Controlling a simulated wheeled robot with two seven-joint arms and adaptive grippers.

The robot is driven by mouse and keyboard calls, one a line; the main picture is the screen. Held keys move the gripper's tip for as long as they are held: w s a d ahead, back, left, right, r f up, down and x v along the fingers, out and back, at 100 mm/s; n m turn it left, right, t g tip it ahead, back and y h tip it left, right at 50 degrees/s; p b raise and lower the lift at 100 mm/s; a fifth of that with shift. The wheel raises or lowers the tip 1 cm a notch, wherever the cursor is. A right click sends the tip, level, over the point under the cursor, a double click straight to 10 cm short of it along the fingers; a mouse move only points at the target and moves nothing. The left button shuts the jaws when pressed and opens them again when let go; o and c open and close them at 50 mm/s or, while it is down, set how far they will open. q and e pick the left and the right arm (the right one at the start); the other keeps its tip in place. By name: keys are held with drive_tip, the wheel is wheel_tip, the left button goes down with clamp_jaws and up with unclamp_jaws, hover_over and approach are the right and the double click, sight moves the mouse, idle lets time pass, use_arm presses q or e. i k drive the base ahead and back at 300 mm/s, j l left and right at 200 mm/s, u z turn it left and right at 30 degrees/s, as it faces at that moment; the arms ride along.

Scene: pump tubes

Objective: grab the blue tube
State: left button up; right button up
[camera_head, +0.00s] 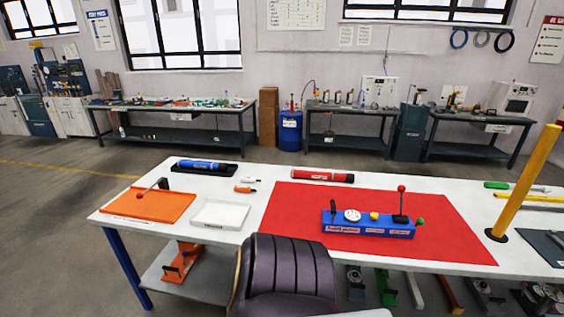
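A blue tube (200,165) with dark ends lies on its side in a black holder (222,171) at the back left of the white table. A red tube (322,176) with a dark right end lies on the table to its right, near the back edge. Neither of my grippers is in the head view, so where they are relative to the blue tube is not shown.
The white table (270,177) holds a red mat (452,232), a blue pump device (368,231), a white tray (220,214), and an orange board (148,206). A yellow post (524,182) stands at right.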

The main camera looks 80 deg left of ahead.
sight(213, 167)
drive_tip(key=u, duration=3.5)
drive_tip(key=i+j+u, duration=0.55)
drive_tip(key=u, duration=0.25)
drive_tip(key=i+u, duration=0.8)
drive_tip(key=i+l, duration=0.05)
